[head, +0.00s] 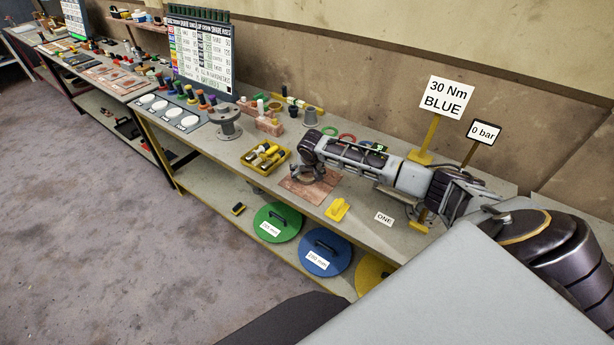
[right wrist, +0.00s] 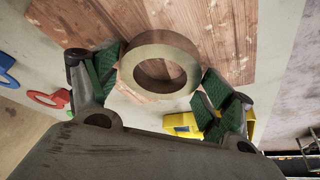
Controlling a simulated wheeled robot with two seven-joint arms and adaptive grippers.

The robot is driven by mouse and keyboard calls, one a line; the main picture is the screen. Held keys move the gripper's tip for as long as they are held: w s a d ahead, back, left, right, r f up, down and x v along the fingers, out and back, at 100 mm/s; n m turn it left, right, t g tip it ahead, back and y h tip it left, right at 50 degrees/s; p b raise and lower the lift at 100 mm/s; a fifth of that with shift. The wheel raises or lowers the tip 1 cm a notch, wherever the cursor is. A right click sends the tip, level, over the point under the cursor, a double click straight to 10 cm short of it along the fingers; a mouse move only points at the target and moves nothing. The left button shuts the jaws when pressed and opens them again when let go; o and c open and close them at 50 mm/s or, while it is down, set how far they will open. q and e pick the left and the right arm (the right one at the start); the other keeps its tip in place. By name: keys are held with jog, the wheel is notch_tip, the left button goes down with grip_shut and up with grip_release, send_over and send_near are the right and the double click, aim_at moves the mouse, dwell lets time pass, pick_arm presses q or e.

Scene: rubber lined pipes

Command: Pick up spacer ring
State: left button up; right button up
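The spacer ring (right wrist: 160,42) is a thick tan-grey ring lying flat on a reddish wooden board (right wrist: 225,35) in the right wrist view. My right gripper (right wrist: 162,78) has its two green-padded fingers spread, one on each side of the ring. The pads are very close to the ring's outer edge; I cannot tell whether they touch it. In the head view my right gripper (head: 309,174) is low over the board (head: 297,190) on the bench, and it largely hides the ring. My left gripper is not in view.
A yellow tray (head: 248,162) of cylinders and a grey flanged part (head: 226,128) stand left of the board. A yellow block (head: 338,210) is in front right. Green and blue discs (head: 323,268) are on the lower shelf.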

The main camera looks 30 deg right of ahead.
jog(key=c, duration=0.9)
jog(key=shift+r, duration=0.15)
notch_tip(320, 180, up, 10)
jog(key=b, duration=0.1)
dwell(0.6)
jog(key=shift+r+p, duration=2.4)
jog(key=shift+p, duration=0.4)
